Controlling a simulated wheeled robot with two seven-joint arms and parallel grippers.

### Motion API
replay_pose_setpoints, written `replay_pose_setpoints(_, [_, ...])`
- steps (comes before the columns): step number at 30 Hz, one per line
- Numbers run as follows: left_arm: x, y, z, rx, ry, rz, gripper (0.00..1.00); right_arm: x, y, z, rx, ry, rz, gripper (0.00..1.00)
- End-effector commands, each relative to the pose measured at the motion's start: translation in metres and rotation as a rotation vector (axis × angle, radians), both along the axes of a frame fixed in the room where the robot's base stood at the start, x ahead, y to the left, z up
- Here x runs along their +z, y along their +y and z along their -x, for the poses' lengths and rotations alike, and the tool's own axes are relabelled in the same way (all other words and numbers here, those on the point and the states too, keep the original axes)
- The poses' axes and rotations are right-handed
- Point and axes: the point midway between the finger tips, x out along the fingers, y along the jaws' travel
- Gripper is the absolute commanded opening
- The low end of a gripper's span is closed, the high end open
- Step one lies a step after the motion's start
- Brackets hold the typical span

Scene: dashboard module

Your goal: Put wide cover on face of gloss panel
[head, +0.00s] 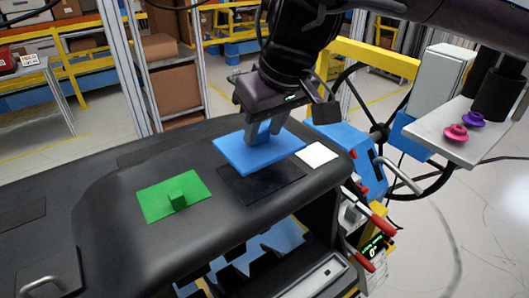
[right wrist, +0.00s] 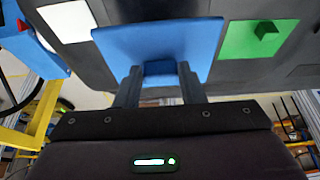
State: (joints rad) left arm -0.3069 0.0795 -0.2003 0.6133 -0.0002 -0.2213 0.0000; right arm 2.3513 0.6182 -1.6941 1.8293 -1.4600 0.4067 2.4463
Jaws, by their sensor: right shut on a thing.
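The wide cover (head: 258,150) is a flat blue plate with a raised grip block. My right gripper (head: 263,130) is shut on that block and holds the plate roughly level. The gloss panel (head: 266,186) is a dark, shiny rectangle on the dashboard's top. The cover hangs over the panel's far part and hides some of it; it looks a little above, offset toward the back left. In the right wrist view the blue cover (right wrist: 160,40) sits between the fingers and fills the upper middle. My left gripper does not show.
The black dashboard (head: 110,180) carries a green cover (head: 160,201) with a small block, left of the panel, and a white square (head: 317,154) to the right. A side shelf (head: 440,128) at right holds a pink knob (head: 455,133) and a purple one (head: 473,118).

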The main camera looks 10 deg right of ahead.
Motion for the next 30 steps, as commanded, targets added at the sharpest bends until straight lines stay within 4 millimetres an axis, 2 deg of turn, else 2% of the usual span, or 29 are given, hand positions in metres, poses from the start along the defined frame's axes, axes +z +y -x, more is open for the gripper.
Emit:
replay_pose_setpoints(1, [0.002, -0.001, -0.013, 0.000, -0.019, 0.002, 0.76, -0.007, 0.000, 0.000, 0.001, 0.003, -0.001, 0.13])
replay_pose_setpoints(5, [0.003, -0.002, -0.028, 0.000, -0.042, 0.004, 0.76, -0.016, 0.000, 0.000, 0.000, -0.001, -0.001, 0.13])
replay_pose_setpoints(8, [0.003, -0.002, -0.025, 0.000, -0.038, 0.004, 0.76, -0.029, 0.000, 0.001, 0.001, 0.003, 0.001, 0.13])
replay_pose_setpoints(13, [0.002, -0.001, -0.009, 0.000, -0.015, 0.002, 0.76, -0.050, 0.000, 0.000, -0.001, 0.001, -0.001, 0.13])
replay_pose_setpoints(17, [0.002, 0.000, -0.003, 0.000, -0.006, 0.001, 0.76, -0.052, 0.000, 0.000, -0.001, -0.003, -0.001, 0.13])
replay_pose_setpoints(25, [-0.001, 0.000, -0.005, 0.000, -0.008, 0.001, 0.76, -0.056, 0.000, 0.000, 0.000, -0.002, -0.001, 0.13])
replay_pose_setpoints(26, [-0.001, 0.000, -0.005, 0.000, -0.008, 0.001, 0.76, -0.056, 0.000, 0.000, 0.000, -0.002, 0.000, 0.37])
replay_pose_setpoints(30, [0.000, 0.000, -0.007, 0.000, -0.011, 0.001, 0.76, -0.055, 0.000, 0.000, 0.000, -0.001, 0.000, 0.55])
